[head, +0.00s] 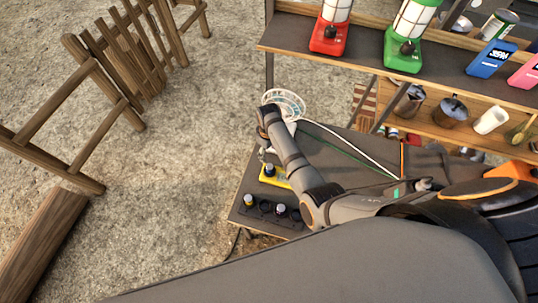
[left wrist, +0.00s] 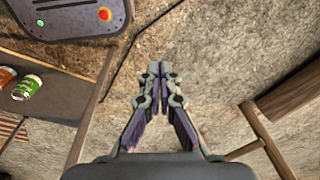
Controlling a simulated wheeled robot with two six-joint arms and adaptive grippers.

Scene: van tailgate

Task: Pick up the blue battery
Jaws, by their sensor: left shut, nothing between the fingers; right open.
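The blue battery (head: 490,58), a flat blue block with white marking, lies on the upper wooden shelf at the upper right of the head view, beside a similar pink block. My right gripper (head: 264,153) is small and partly hidden by its own wrist. It is open above the dark table, next to the yellow case, far to the left of and below the blue battery. My left gripper (left wrist: 158,70) shows only in the left wrist view. It is shut and empty, with bare ground behind it.
Red lantern (head: 326,38) and green lantern (head: 403,48) stand left of the battery; a pink block (head: 525,73) lies right of it. The yellow case (head: 273,174) and a white basket (head: 284,103) are near my right wrist. A green can (left wrist: 27,87) shows in the left wrist view.

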